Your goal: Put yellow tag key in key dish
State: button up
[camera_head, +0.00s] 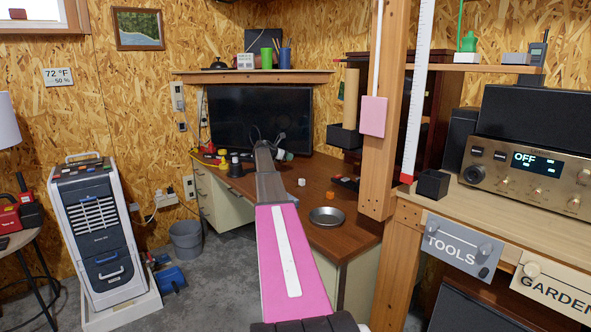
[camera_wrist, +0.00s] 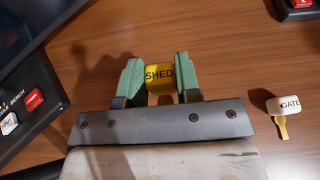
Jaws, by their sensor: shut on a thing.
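The yellow tag (camera_wrist: 159,77), lettered SHED, sits between the green fingertips of my gripper (camera_wrist: 160,80) in the wrist view. The gripper is shut on it. Its key is not visible, and whether the tag is clear of the desk I cannot tell. In the head view my gripper (camera_head: 264,136) reaches over the back of the brown desk, in front of the dark monitor; the yellow tag cannot be made out there. The key dish (camera_head: 327,216), round and grey metal, stands near the desk's front right edge, apart from my gripper and nearer the camera.
A white GATE tag with a brass key (camera_wrist: 284,107) lies right of my gripper. A black box with red and white buttons (camera_wrist: 32,99) is at left. An orange tag (camera_head: 330,195) lies behind the dish. A wooden post (camera_head: 384,170) stands right of the desk.

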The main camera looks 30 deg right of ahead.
send_over(296, 173)
notch_tip(296, 173, down, 4)
jog(key=shift+d+r, duration=0.1)
jog(key=shift+r, duration=0.15)
jog(key=shift+s+f, duration=0.1)
jog(key=shift+f, duration=1.9)
jog(key=shift+f, duration=0.15)
jog(key=o, duration=0.9)
